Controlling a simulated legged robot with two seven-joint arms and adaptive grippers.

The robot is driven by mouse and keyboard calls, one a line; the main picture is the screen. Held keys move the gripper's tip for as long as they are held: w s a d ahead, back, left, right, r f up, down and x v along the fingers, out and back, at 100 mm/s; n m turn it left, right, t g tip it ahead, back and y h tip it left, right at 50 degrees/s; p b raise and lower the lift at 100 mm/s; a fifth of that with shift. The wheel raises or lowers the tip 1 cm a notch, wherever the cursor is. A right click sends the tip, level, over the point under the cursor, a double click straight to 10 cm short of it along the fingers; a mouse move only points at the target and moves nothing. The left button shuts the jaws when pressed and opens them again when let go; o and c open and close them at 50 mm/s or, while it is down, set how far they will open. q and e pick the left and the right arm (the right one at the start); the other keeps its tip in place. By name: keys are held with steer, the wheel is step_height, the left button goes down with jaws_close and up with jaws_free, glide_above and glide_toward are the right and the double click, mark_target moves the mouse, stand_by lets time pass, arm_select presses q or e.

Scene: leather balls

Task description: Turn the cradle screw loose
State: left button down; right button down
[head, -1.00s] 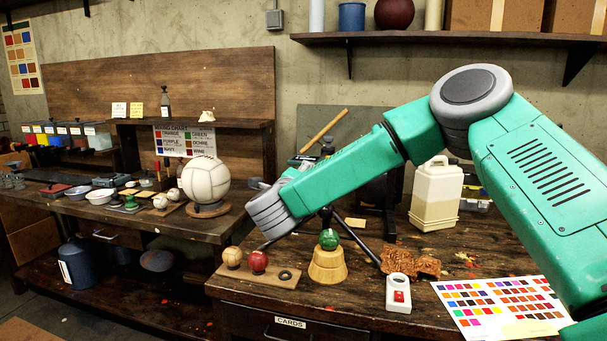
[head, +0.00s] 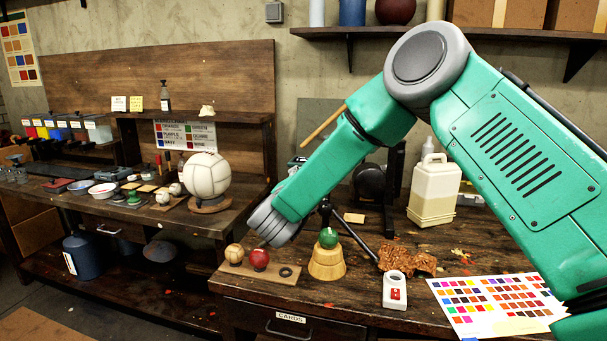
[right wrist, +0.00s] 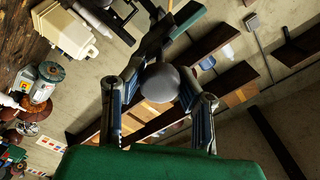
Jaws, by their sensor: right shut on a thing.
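In the right wrist view my right gripper (right wrist: 160,70) has its two fingers closed about a rounded grey knob (right wrist: 158,88), seen in front of dark frame parts. I take the knob for the cradle screw, but its thread and mount are hidden. In the head view my green right forearm reaches down to the left and ends in a grey wrist, and the fingers and knob are hidden behind it. A dark upright frame with a round dark part (head: 370,180) stands behind the forearm. My left gripper is not in view.
A green ball (head: 328,238) sits on a wooden stand (head: 326,264) close to my wrist. A board (head: 262,273) holds a tan and a red ball. A jug (head: 434,190), a white device (head: 395,290) and a colour chart (head: 497,304) are to the right.

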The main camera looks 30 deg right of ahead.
steer(key=n+p, duration=0.2)
steer(key=n, duration=0.2)
steer(key=shift+n, duration=0.3)
steer(key=shift+f+n+p, duration=0.1)
steer(key=shift+n+p, duration=0.9)
steer(key=shift+n, duration=0.6)
steer(key=shift+f, duration=0.1)
steer(key=c, duration=1.1)
jaws_free()
steer(key=shift+c, duration=0.2)
steer(key=shift+d, duration=0.15)
